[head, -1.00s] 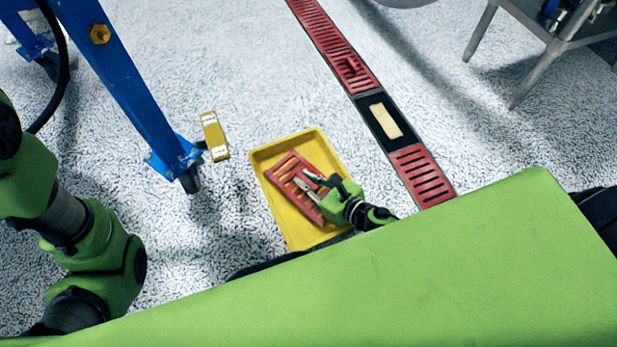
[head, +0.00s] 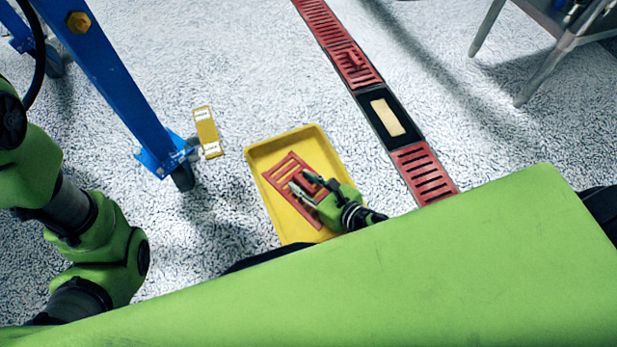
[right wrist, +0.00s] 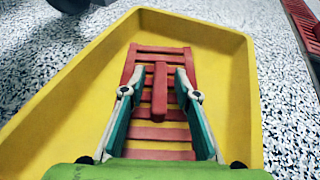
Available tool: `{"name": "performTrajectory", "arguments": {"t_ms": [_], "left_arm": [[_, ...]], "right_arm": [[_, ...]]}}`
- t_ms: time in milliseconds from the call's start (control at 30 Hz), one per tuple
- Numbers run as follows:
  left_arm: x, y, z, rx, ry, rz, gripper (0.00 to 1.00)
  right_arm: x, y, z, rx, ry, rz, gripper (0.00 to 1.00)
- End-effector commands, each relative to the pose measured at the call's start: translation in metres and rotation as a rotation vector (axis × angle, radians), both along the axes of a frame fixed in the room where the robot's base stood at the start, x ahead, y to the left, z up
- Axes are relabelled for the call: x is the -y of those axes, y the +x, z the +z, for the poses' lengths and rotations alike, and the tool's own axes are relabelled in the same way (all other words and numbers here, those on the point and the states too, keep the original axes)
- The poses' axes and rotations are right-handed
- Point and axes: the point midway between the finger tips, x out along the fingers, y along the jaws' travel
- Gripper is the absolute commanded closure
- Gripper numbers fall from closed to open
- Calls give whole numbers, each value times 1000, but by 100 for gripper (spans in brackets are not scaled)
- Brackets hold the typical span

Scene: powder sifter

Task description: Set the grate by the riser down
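A red slotted grate (head: 280,178) lies inside the yellow tray (head: 313,135) on the floor. In the right wrist view the grate (right wrist: 150,133) lies on the tray floor, and its raised bar-like riser (right wrist: 160,88) stands up in the middle. My right gripper (head: 300,180) is over the grate. In the right wrist view the right gripper (right wrist: 157,85) is open, one finger on each side of the riser, with gaps visible between. My left arm shows at the left edge of the head view, but its gripper is out of view.
A floor channel with red grates (head: 423,172) runs to the right of the tray; one section (head: 387,117) is uncovered, with a tan block inside. A yellow object (head: 206,132) lies near a blue wheeled frame (head: 115,85). A metal table (head: 540,80) stands far right.

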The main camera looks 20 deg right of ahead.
Motion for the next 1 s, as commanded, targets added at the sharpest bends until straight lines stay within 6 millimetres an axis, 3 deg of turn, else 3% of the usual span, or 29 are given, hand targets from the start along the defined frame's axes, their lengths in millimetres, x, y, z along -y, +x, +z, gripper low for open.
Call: {"name": "performTrajectory", "arguments": {"t_ms": [167, 633, 1000], "left_arm": [[0, 0, 5, -1, 0, 1, 60], [0, 2, 4, -4, 1, 2, 60], [0, 2, 3, -5, 1, 1, 60]], "right_arm": [[5, -12, 7, -2, 0, -1, 71], [39, -86, 39, -2, 0, 0, 71], [46, -101, 49, 1, 0, 0, 71]]}}
